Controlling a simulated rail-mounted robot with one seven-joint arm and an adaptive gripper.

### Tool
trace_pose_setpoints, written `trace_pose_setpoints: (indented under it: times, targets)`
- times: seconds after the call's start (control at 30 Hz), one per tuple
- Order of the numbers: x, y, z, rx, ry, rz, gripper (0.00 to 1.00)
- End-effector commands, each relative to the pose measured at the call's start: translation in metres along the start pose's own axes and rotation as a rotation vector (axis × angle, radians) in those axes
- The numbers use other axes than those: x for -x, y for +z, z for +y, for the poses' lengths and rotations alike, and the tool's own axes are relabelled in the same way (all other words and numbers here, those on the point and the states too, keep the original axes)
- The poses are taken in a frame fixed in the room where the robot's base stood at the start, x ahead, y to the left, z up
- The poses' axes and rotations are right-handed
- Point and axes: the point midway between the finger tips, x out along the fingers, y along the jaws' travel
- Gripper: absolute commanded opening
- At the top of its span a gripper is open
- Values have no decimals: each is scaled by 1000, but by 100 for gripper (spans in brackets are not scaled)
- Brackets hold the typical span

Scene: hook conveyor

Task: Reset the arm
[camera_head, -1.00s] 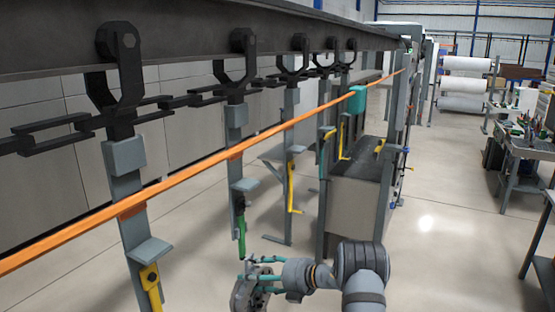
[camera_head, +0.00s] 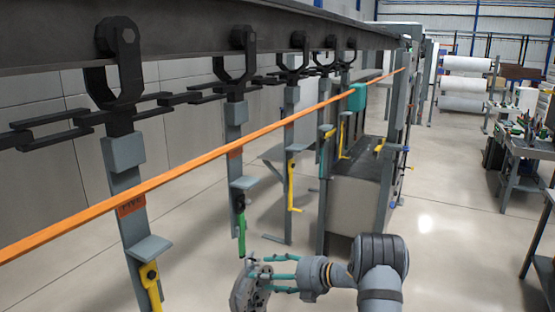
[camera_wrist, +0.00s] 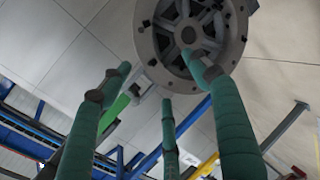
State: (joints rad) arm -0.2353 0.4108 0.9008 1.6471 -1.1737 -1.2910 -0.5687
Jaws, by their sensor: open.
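A grey round spoked metal part (camera_head: 245,292) is at the bottom of the head view, just below the lower end of a green hook (camera_head: 241,235). Whether it hangs on that hook is hard to tell. The part (camera_wrist: 190,35) also shows at the top of the wrist view, with the green hook (camera_wrist: 115,112) left of it. My gripper (camera_head: 268,273) is to the right of the part, with its green fingers pointing at it. In the wrist view my gripper (camera_wrist: 168,82) has its fingers spread. The gap between fingertips and part is unclear.
An overhead chain conveyor (camera_head: 237,85) carries several hangers with yellow and green hooks. An orange rail (camera_head: 200,166) runs across in front of the hangers. A grey box-shaped block (camera_head: 355,205) stands behind my arm. The floor (camera_head: 455,230) to the right is clear up to the workbenches (camera_head: 525,150).

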Motion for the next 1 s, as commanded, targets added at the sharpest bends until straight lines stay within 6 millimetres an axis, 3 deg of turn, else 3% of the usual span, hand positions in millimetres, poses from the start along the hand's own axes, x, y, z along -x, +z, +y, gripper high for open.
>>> trace_pose_setpoints:
  times: [0.1,0.37,0.4,0.9,1.0]
  targets:
    - [28,1,1,0,0,-3,62]
    - [81,0,1,0,1,0,62]
    - [64,-4,1,1,0,10,62]
    - [-45,-2,0,1,-1,5,62]
    - [-24,0,16,-3,-1,-2,62]
